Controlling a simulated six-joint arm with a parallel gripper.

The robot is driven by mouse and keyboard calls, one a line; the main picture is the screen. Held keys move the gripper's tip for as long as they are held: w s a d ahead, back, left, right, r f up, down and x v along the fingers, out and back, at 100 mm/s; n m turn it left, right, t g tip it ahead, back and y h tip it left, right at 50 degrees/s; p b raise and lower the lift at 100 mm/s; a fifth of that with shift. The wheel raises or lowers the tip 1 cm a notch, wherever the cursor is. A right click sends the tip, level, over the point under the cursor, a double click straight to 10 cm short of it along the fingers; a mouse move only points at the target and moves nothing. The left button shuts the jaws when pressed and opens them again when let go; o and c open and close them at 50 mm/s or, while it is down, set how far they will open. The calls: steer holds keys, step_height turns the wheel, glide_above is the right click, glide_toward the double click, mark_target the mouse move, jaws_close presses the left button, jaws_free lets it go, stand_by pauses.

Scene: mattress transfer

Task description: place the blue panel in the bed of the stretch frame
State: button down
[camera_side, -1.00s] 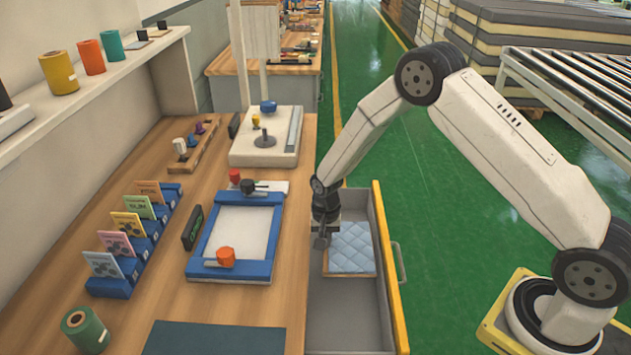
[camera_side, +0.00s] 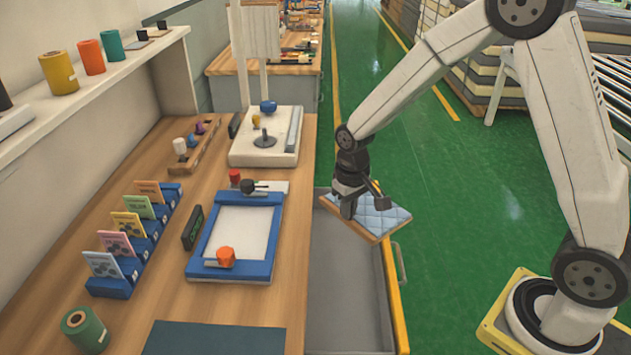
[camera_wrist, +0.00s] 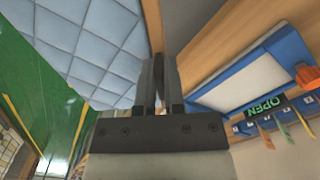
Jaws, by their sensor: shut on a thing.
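The blue panel (camera_side: 385,218) is a light blue quilted pad with a wooden rim. My gripper (camera_side: 348,208) is shut on its left edge and holds it, tilted, above the drawer. In the wrist view the panel (camera_wrist: 90,50) fills the upper left, and its wooden rim runs between the fingers of my gripper (camera_wrist: 160,85). The stretch frame (camera_side: 197,262) is a blue frame with a pale bed, lying on the bench left of the drawer. It also shows in the wrist view (camera_wrist: 245,75). An orange knob (camera_side: 226,257) sits at its near edge and a black knob (camera_side: 248,187) at its far edge.
The open grey drawer (camera_side: 340,300) with a yellow edge lies below the panel. A card rack (camera_side: 110,285), a small dark sign (camera_side: 192,228) and a green roll (camera_side: 84,328) stand on the bench. A white device (camera_side: 250,150) stands behind the frame.

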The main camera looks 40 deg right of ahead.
steer(key=shift+s+r+n, duration=0.5)
steer(key=shift+s+r, duration=0.1)
steer(key=shift+r, duration=0.15)
steer(key=shift+f, duration=0.1)
steer(key=shift+w+f+m, duration=0.3)
steer(key=shift+w+f, duration=0.05)
steer(key=shift+f, duration=0.05)
steer(key=w+f+m, duration=0.3)
steer(key=f+m, duration=0.1)
steer(key=f, duration=0.3)
steer(key=w+f+m, duration=0.4)
steer(key=f, duration=0.3)
steer(key=shift+a+f, duration=0.25)
steer(key=shift+f, duration=0.05)
steer(key=shift+f, duration=0.1)
steer(key=shift+f, duration=2.8)
steer(key=shift+f, duration=0.1)
